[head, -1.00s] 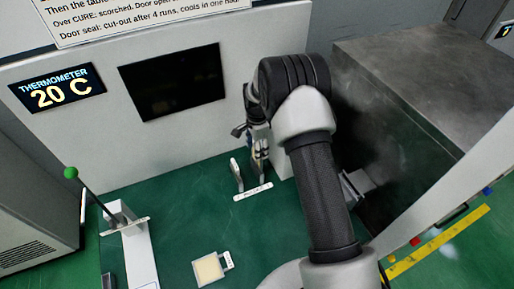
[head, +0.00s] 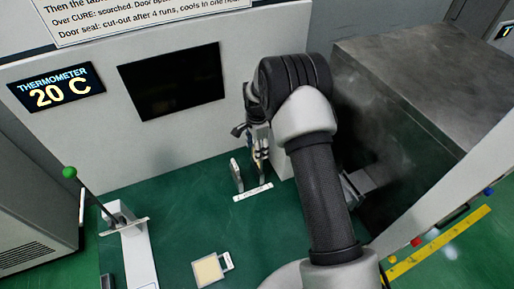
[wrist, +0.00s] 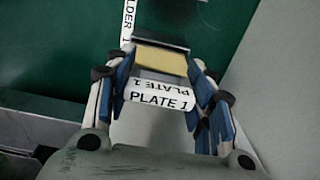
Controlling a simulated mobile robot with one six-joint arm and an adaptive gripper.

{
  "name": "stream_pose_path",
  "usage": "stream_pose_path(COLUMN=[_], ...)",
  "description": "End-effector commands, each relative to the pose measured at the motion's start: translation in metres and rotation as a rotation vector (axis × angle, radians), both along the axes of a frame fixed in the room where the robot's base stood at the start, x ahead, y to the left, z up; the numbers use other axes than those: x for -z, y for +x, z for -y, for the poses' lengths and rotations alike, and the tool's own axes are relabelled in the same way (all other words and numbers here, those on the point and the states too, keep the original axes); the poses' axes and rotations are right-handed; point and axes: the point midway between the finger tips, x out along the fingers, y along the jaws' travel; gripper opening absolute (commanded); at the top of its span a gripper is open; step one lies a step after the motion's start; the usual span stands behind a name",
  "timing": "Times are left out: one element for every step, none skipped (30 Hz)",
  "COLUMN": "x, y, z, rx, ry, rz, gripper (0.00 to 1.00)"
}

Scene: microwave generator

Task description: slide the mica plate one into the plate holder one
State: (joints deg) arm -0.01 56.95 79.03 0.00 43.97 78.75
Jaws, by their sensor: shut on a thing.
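Mica plate one, with a pale yellow face (wrist: 160,60) and a white tab reading PLATE 1 (wrist: 160,95), sits between the fingers of my gripper (wrist: 161,72) in the wrist view. My gripper is shut on it. In the head view my gripper (head: 259,150) points down beside plate holder one (head: 237,175), whose upright light part stands on the green table. A white label strip (head: 253,193) lies in front of it; its end also shows in the wrist view (wrist: 128,18). My arm and gripper hide much of the holder. I cannot tell whether the plate is within it.
A second yellowish plate with a tab (head: 209,270) lies on the green table. A green-knobbed lever (head: 70,172) stands at left. A grey wall panel with a dark screen (head: 172,82) rises behind. A large metal box (head: 420,80) stands at right, close to my arm.

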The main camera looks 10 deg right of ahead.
Motion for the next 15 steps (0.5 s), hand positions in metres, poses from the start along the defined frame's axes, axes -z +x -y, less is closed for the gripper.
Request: stream_pose_path(x=[0.0002, 0.0001, -0.0001, -0.0002, -0.0002, -0.0002, -0.0002, -0.0001, 0.0002, 0.0005, 0.0009, 0.0015, 0.0021, 0.0027, 0.0036], y=[0.0001, 0.0, 0.0, 0.0, 0.0, 0.0, 0.0, 0.0, 0.0, 0.0, 0.0, 0.0, -0.0001, -0.0001, -0.0001], z=[0.0, 0.0, 0.0, 0.0, 0.0, 0.0, 0.0, 0.0, 0.0, 0.0, 0.0, 0.0, 0.0, 0.0, 0.0], rx=[0.0, 0.0, 0.0, 0.0, 0.0, 0.0, 0.0, 0.0, 0.0, 0.0, 0.0, 0.0, 0.0, 0.0, 0.0], ry=[0.0, 0.0, 0.0, 0.0, 0.0, 0.0, 0.0, 0.0, 0.0, 0.0, 0.0, 0.0, 0.0, 0.0, 0.0], rz=[0.0, 0.0, 0.0, 0.0, 0.0, 0.0, 0.0, 0.0, 0.0, 0.0, 0.0, 0.0, 0.0, 0.0, 0.0], gripper=[0.11, 0.11, 0.11, 0.11, 0.11, 0.11, 0.11, 0.11, 0.11, 0.11, 0.11, 0.11, 0.11, 0.11, 0.11])
